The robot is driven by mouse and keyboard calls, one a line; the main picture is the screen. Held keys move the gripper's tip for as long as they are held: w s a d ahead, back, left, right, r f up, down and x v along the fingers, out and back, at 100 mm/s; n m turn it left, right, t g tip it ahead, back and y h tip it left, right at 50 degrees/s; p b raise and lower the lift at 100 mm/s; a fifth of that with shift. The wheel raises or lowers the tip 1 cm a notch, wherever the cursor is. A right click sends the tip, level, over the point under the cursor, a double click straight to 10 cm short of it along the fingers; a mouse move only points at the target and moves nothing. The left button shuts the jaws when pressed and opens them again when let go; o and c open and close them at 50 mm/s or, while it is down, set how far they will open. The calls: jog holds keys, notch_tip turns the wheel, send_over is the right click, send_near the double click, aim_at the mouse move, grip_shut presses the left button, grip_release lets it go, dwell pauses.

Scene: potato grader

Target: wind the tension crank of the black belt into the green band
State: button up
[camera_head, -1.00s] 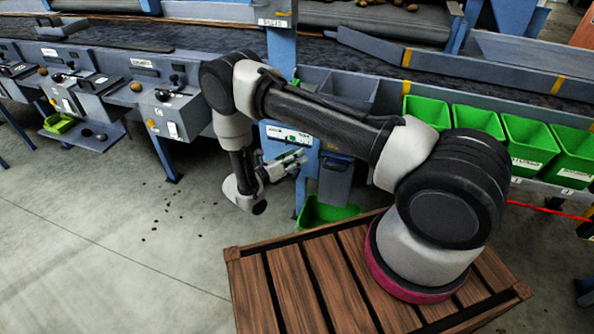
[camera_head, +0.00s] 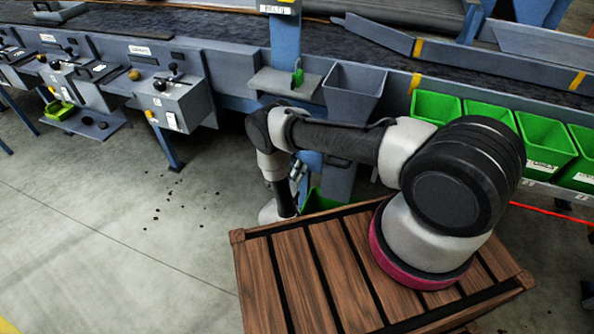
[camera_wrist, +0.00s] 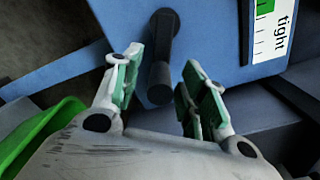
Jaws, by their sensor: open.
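In the wrist view a black crank (camera_wrist: 161,35) is mounted on a blue panel (camera_wrist: 212,40). Its round handle points towards the camera, with its end between the two fingers of my gripper (camera_wrist: 163,66). The fingers are open, one on each side of the handle, and I see no clear contact. A white gauge label (camera_wrist: 273,35) with a green band (camera_wrist: 265,8) and the word "tight" is at the upper right, cut off by the picture edge; no pointer is clear. In the head view my arm mostly hides the gripper (camera_head: 298,172) and the crank.
A green bin (camera_wrist: 40,135) lies at the lower left of the wrist view. In the head view a blue-grey hopper (camera_head: 352,90) and a shelf (camera_head: 285,82) stand behind my arm. Grey control boxes (camera_head: 172,103) are at the left.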

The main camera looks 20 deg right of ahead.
jog(key=shift+w+d, duration=0.15)
jog(key=shift+w, duration=0.05)
jog(key=shift+c, duration=0.3)
grip_shut()
jog(key=shift+f, duration=0.1)
